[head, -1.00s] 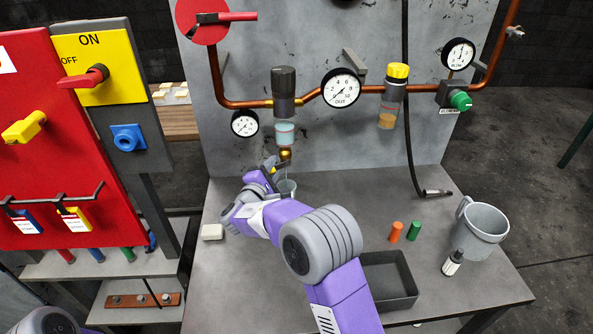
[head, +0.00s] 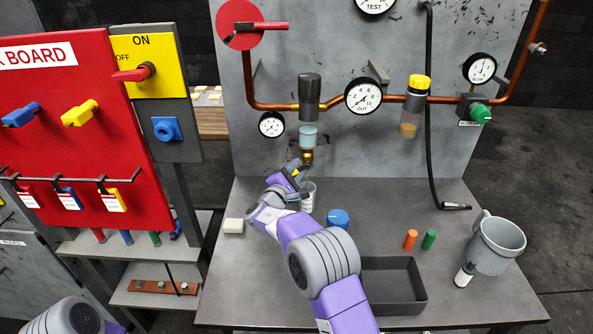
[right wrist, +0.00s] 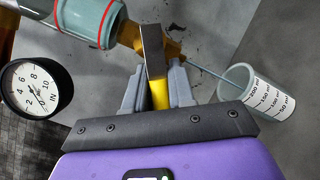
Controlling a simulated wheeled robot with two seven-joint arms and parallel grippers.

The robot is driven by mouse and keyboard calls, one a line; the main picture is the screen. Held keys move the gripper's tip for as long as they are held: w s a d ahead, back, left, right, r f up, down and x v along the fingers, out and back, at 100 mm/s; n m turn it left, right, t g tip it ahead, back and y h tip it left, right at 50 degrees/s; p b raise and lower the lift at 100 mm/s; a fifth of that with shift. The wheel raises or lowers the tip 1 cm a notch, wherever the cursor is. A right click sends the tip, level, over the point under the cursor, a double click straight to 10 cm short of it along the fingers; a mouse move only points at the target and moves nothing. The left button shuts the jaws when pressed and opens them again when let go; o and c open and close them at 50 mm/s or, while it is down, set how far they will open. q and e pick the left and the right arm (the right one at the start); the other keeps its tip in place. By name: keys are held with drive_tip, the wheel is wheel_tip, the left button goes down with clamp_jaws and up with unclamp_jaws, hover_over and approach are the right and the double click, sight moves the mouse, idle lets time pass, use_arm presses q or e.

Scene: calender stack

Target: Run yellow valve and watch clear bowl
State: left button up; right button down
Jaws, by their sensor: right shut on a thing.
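The clear bowl (head: 307,136) hangs under a dark cylinder on the copper pipe. It holds pale blue liquid, and in the right wrist view the clear bowl (right wrist: 92,20) shows a red ring. Below it is a brass valve whose yellow handle (right wrist: 158,94) sits between the fingers of my right gripper (right wrist: 156,84). In the head view my right gripper (head: 292,178) is small and partly hides the valve. A thin pale blue line runs from the valve's outlet into a graduated cup (right wrist: 258,95), which stands on the bench. My left gripper is out of view.
A gauge (head: 363,96) and an amber-filled bowl with a yellow cap (head: 409,118) are to the right on the pipe. The bench holds a blue round thing (head: 338,218), a black tray (head: 393,301), a grey jug (head: 497,248) and a white block (head: 233,226).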

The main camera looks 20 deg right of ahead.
drive_tip(key=c, duration=1.1)
unclamp_jaws()
drive_tip(key=shift+f, duration=0.1)
drive_tip(key=shift+a, duration=0.1)
drive_tip(key=p+v, duration=0.1)
drive_tip(key=v, duration=0.6)
drive_tip(key=shift+s+a, duration=0.1)
drive_tip(key=shift+s, duration=0.1)
idle(5.4)
